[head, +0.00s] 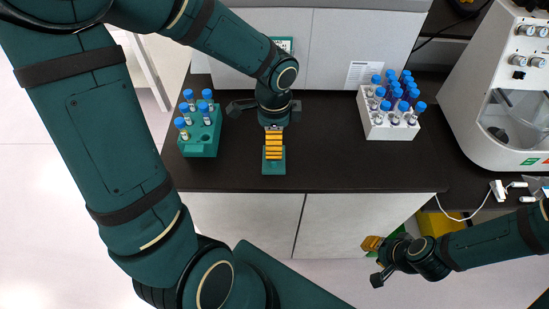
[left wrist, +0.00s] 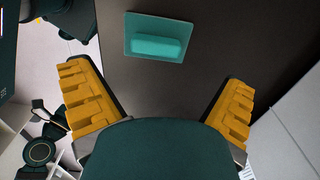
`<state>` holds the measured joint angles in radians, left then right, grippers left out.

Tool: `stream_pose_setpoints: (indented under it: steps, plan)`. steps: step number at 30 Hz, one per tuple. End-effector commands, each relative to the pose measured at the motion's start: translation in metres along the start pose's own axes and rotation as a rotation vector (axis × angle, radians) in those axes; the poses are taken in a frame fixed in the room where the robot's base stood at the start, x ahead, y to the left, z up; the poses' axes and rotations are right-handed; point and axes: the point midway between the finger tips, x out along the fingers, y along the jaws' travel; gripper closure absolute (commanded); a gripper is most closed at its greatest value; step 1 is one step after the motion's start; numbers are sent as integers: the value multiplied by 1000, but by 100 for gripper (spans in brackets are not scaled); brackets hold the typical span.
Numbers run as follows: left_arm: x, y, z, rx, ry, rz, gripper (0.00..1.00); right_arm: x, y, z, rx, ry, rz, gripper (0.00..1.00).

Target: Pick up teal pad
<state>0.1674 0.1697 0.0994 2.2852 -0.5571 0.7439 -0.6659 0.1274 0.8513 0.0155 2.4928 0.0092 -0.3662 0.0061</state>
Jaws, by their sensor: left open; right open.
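The teal pad (head: 273,167) lies on the dark bench top near its front edge, partly hidden by my left gripper in the head view. In the left wrist view the teal pad (left wrist: 158,38) shows whole, a flat plate with a raised rounded block on it. My left gripper (head: 273,148) is over the pad. Its yellow fingers stand wide apart in the left wrist view (left wrist: 156,78), with the pad beyond them and nothing between them. My right gripper (head: 371,243) is open, in front of the bench and below it in the head view, away from the pad.
A teal rack (head: 201,146) with blue-capped tubes stands left of the pad. A white rack (head: 388,129) with several blue-capped tubes stands on the right. A white machine (head: 510,95) is at the far right. The bench between pad and white rack is clear.

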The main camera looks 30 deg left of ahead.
Motion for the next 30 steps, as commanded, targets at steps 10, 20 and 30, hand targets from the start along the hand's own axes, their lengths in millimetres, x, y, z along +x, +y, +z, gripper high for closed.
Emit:
stream_pose_setpoints:
  steps: [10,20,30]
  plan:
    - [32,3,0,1,0,2,0,9,3,4,-3,-8,-1,64]
    - [65,5,0,0,1,1,0,18,7,9,-6,-18,-2,64]
    - [64,5,0,0,2,0,46,17,6,9,-5,-18,-2,64]
